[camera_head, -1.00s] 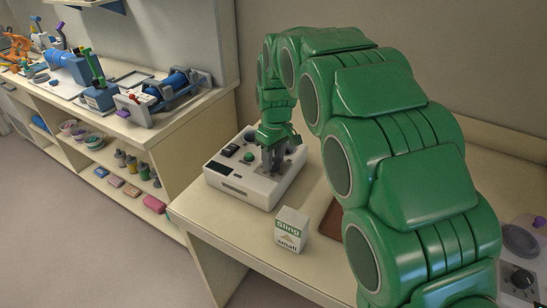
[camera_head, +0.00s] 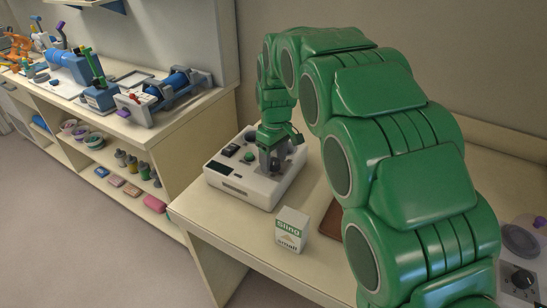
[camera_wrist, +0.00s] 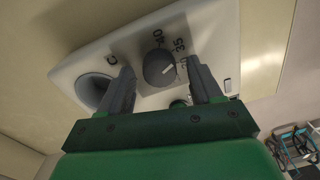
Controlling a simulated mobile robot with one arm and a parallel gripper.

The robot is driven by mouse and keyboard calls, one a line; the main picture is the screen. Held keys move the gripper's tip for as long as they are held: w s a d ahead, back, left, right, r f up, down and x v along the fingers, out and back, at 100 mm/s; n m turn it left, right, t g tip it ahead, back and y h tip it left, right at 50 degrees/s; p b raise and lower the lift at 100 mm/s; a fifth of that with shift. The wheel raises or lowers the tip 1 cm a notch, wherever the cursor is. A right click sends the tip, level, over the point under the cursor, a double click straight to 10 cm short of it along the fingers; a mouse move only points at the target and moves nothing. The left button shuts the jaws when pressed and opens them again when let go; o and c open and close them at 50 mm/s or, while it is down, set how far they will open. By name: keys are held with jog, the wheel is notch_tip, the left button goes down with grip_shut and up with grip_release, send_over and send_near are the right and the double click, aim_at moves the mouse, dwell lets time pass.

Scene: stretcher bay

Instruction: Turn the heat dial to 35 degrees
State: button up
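The heat dial (camera_wrist: 158,68) is a dark round knob with a white pointer line, on a white console (camera_head: 238,187). My gripper (camera_wrist: 160,65) points down at the console with one finger on each side of the dial. The fingers are spread, with gaps visible between them and the knob. In the head view my gripper (camera_head: 274,160) is over the console's right part.
A small white sling box (camera_head: 292,230) stands in front of the console on the bench (camera_head: 225,230). The console also has a green knob (camera_head: 248,157) and a dark round opening (camera_wrist: 92,90). A shelf unit (camera_head: 190,130) with devices stands at left.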

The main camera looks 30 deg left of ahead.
aim_at(274, 160)
jog(key=r, duration=0.7)
jog(key=shift+w+r, duration=0.15)
jog(key=shift+w, duration=0.05)
jog(key=shift+r, duration=0.25)
